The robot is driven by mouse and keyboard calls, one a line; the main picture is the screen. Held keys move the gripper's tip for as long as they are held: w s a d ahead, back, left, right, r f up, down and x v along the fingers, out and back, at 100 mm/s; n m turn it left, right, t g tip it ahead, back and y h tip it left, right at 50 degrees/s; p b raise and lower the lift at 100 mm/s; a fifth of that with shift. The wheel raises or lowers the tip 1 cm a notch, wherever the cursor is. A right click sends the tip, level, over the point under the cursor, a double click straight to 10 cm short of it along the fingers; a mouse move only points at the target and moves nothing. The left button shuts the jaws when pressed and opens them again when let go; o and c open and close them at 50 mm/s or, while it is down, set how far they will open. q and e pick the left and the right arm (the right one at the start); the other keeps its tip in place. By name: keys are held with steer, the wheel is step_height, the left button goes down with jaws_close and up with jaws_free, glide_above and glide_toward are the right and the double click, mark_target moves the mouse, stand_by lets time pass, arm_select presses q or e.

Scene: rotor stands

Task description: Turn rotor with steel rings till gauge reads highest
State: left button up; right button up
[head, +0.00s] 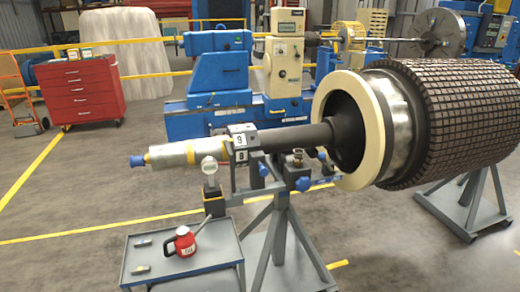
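The large rotor (455,115) lies across stands at the right, with a dark, grid-patterned body. A shiny steel ring (398,108) sits behind a cream ring (374,110) at its near end. Its dark shaft (300,137) runs left to a silver end section (180,155) with yellow bands and a blue tip (137,161). A block on the shaft shows the numbers 9 and 8 (240,141). A small round dial gauge (209,166) stands below the shaft; its reading is too small to tell. Neither gripper is in view.
A grey stand (280,235) supports the shaft; another stand (468,205) is under the rotor body. A grey tray cart (215,258) in front holds a red can (185,243) and small items. A red tool cabinet (80,92) and blue machine (217,75) stand behind. Left floor is clear.

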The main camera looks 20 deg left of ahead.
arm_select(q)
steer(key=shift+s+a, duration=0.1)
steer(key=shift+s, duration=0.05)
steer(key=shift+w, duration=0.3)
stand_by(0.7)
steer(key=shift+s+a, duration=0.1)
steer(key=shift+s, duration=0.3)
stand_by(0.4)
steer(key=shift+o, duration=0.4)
